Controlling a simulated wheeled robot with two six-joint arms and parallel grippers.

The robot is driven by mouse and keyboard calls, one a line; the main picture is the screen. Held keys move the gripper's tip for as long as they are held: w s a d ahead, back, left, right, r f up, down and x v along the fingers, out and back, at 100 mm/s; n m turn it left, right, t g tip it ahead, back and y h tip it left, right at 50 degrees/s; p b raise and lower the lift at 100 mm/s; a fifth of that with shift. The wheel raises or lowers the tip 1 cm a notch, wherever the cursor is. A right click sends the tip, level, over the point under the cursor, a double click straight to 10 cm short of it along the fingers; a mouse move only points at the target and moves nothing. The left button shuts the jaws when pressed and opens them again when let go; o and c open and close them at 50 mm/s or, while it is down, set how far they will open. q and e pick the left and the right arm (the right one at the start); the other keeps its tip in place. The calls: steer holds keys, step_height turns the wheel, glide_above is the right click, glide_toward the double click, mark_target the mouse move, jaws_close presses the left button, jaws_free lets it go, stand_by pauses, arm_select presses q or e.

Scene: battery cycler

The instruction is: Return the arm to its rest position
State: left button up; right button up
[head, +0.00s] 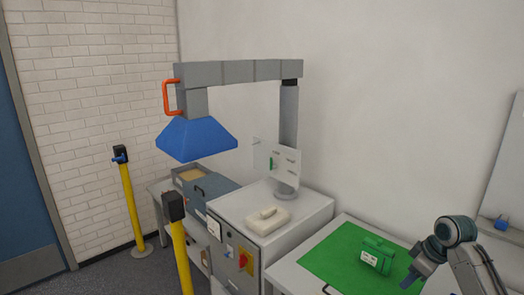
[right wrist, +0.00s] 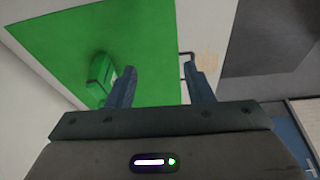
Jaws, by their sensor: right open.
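My right gripper (head: 409,278) is at the lower right of the head view, beside the green case and apart from it as far as I can see. In the right wrist view its two fingers (right wrist: 162,88) are spread with nothing between them, above the green mat. The green case (head: 378,254) with a white label stands on the green mat (head: 335,252); it also shows in the right wrist view (right wrist: 101,75), to the left of the fingers. My left gripper is in neither view.
A grey cabinet (head: 308,212) with a red and yellow switch (head: 244,261) stands left of the mat. A blue hood (head: 196,139) hangs from a grey overhead arm (head: 235,72). Yellow posts (head: 131,203) stand at the left. The space above the mat is clear.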

steer(key=s+a+f+m+h, duration=0.1)
steer(key=s+a+f, duration=0.5)
steer(key=s+f, duration=0.15)
steer(key=s+a+f+m, duration=0.1)
steer(key=s+a+f, duration=0.4)
steer(key=s+f, duration=0.3)
steer(key=s+a+m+h, duration=0.1)
steer(key=s+a+m, duration=0.1)
steer(key=s, duration=0.8)
steer(key=s+a+m+h, duration=0.1)
steer(key=s+a+m, duration=0.2)
steer(key=s, duration=0.7)
step_height(320, 180, down, 34)
steer(key=d+r+b, duration=0.1)
steer(key=d+b, duration=0.2)
steer(key=b, duration=0.2)
arm_select(q)
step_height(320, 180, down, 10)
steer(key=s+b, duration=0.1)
steer(key=b, duration=0.4)
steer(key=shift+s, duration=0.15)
arm_select(e)
steer(key=s+f+g, duration=0.1)
steer(key=s+f, duration=0.7)
steer(key=f, duration=0.4)
steer(key=s+d+f, duration=0.1)
steer(key=s+f, duration=0.8)
steer(key=f, duration=0.4)
steer(key=shift+s+g, duration=0.15)
steer(key=shift+g, duration=0.25)
